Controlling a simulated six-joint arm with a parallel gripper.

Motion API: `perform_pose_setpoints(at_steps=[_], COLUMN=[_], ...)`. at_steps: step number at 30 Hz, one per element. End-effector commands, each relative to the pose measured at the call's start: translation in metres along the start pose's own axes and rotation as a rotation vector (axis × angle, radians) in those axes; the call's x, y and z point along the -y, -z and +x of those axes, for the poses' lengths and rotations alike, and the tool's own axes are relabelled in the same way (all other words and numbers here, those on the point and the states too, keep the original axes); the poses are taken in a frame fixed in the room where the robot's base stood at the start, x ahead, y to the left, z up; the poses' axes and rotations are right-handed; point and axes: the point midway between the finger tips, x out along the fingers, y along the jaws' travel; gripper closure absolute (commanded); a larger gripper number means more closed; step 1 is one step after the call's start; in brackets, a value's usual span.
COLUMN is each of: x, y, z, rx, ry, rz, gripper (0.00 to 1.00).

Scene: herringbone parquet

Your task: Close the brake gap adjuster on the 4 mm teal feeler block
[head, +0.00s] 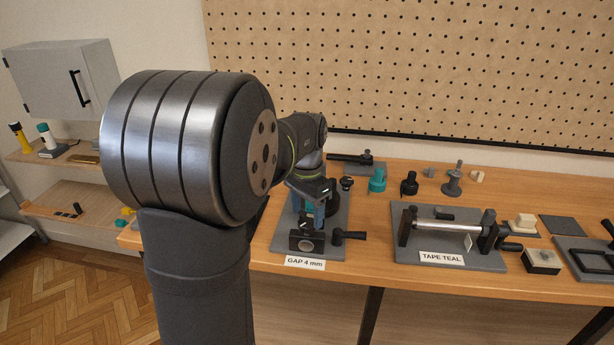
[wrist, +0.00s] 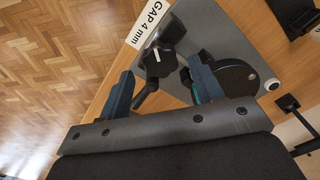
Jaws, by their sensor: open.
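The gap fixture stands on a grey plate (head: 281,240) with a "GAP 4 mm" label (head: 305,262) at its front edge. A dark block with a round knob (head: 306,241) is at the front; the knob with a pale pointer mark (wrist: 158,57) also shows in the wrist view. A dark disc (wrist: 236,78) lies beyond that finger. My gripper (wrist: 160,68) is open above the fixture, its fingers apart on either side of the knob.
A second grey plate (head: 450,263) labelled "TAPE TEAL" carries a metal roller (head: 445,225) to the right. A teal part (head: 377,181) and a black part (head: 409,184) stand behind the fixtures. A pegboard (head: 420,65) closes off the back of the bench.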

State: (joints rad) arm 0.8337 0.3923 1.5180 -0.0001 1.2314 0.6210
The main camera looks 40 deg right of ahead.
Motion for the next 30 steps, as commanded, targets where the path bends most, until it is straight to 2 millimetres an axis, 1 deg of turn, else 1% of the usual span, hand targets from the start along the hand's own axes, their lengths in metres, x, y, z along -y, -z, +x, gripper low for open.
perform_pose_setpoints(at_steps=[1, 9, 12, 15, 18, 21, 25, 30], x=[0.000, 0.001, 0.000, 0.000, 0.000, 0.000, 0.000, 0.000], y=[0.001, 0.001, 0.001, 0.000, 0.000, 0.000, 0.000, 0.000], z=[-0.013, -0.079, -0.103, -0.122, -0.137, -0.146, -0.151, -0.152], rx=[-0.005, -0.005, -0.004, -0.003, -0.002, -0.001, -0.001, -0.001], ry=[0.003, 0.003, 0.003, 0.002, 0.001, 0.001, 0.001, 0.000], rz=[0.000, 0.000, 0.000, 0.000, 0.000, 0.000, 0.000, 0.000], gripper=[0.40, 0.40, 0.40, 0.40, 0.40, 0.40, 0.40, 0.40])
